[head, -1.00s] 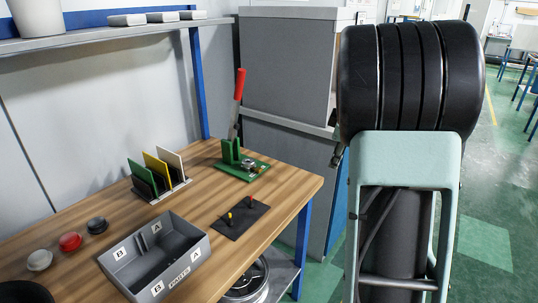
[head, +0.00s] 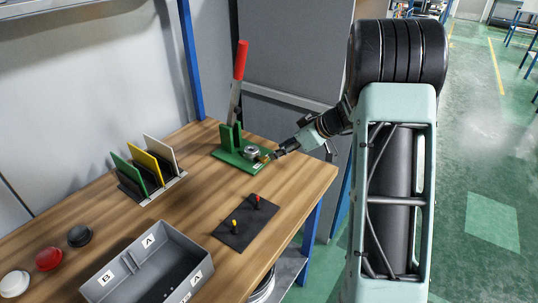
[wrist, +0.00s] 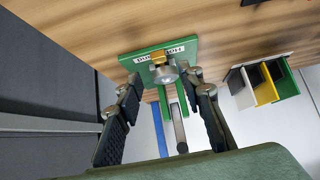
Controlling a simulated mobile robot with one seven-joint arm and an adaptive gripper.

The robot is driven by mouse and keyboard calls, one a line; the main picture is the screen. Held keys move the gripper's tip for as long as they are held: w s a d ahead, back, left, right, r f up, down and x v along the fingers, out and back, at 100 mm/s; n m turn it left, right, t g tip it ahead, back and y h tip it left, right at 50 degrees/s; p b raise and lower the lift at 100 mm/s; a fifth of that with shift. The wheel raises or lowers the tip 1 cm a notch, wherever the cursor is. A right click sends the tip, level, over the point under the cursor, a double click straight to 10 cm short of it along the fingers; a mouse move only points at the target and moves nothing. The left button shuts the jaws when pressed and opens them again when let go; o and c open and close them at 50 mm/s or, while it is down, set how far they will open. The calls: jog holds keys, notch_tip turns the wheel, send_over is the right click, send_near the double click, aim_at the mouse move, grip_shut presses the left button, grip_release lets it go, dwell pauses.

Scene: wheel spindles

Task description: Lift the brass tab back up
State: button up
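A green fixture (head: 228,158) with a red-handled lever (head: 239,62) stands at the far end of the wooden bench. Its green plate also shows in the wrist view (wrist: 186,48). The small brass tab (wrist: 158,56) sits on this plate beside a grey metal round part (wrist: 164,74). In the head view the brass tab (head: 265,158) is tiny and partly covered by my gripper. I cannot tell its tilt well. My gripper (head: 274,154) is at the plate's right edge. In the wrist view its fingers (wrist: 160,84) are apart, with the round part between them and nothing held.
A rack with green, yellow and white plates (head: 150,165) stands left of the fixture. A black mat (head: 232,234) with two small upright pegs and a grey parts box (head: 205,263) lie nearer. Grey cabinets (head: 295,50) stand behind the bench.

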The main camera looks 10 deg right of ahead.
aim_at(265, 158)
jog(key=x, duration=0.7)
jog(key=shift+w, duration=0.1)
grip_shut()
